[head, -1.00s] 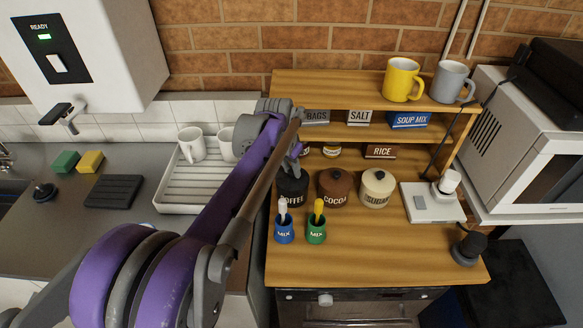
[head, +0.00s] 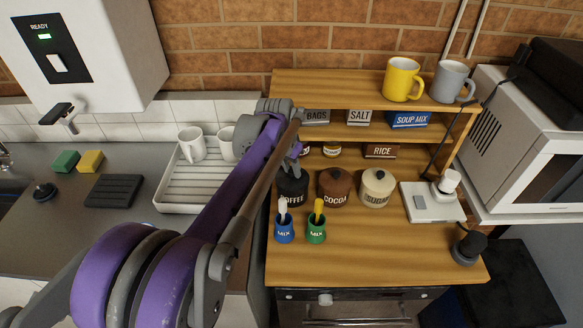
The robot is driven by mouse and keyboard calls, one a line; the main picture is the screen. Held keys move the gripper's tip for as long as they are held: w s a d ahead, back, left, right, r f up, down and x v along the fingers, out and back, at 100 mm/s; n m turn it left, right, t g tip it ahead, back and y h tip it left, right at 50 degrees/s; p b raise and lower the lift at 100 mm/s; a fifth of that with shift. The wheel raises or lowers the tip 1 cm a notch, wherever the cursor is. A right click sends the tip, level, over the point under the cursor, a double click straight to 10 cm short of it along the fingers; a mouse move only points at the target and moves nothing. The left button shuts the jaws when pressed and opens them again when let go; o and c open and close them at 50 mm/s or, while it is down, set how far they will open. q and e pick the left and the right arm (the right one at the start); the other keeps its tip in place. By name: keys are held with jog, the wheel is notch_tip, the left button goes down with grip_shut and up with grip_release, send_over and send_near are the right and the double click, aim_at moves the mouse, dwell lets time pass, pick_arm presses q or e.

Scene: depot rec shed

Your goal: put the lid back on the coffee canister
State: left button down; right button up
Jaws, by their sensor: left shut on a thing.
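The dark coffee canister (head: 292,192) stands upright on the wooden counter, left of the cocoa canister, its label partly showing. My left arm comes in from the left, and its gripper (head: 294,164) is right over the canister's top. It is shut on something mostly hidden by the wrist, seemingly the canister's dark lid. I cannot tell whether the lid touches or sits on the rim. My right gripper is not in view.
Blue (head: 284,232) and green (head: 316,232) mix pots stand in front. A shelf (head: 345,103) overhangs behind. The counter's front (head: 370,262) is clear.

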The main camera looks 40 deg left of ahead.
pick_arm(q)
jog(key=shift+f, duration=0.1)
dwell(0.8)
jog(key=shift+c, duration=0.4)
grip_release()
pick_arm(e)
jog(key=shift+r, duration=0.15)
pick_arm(q)
jog(key=shift+r+p, duration=1.95)
jog(key=shift+r, duration=1.6)
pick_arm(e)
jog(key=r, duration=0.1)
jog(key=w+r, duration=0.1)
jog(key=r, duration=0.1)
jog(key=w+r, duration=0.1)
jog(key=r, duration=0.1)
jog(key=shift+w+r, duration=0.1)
pick_arm(q)
jog(key=shift+c, duration=0.2)
grip_shut()
jog(key=shift+f, duration=0.2)
jog(key=shift+f+b, duration=1.35)
jog(key=shift+f, duration=1.25)
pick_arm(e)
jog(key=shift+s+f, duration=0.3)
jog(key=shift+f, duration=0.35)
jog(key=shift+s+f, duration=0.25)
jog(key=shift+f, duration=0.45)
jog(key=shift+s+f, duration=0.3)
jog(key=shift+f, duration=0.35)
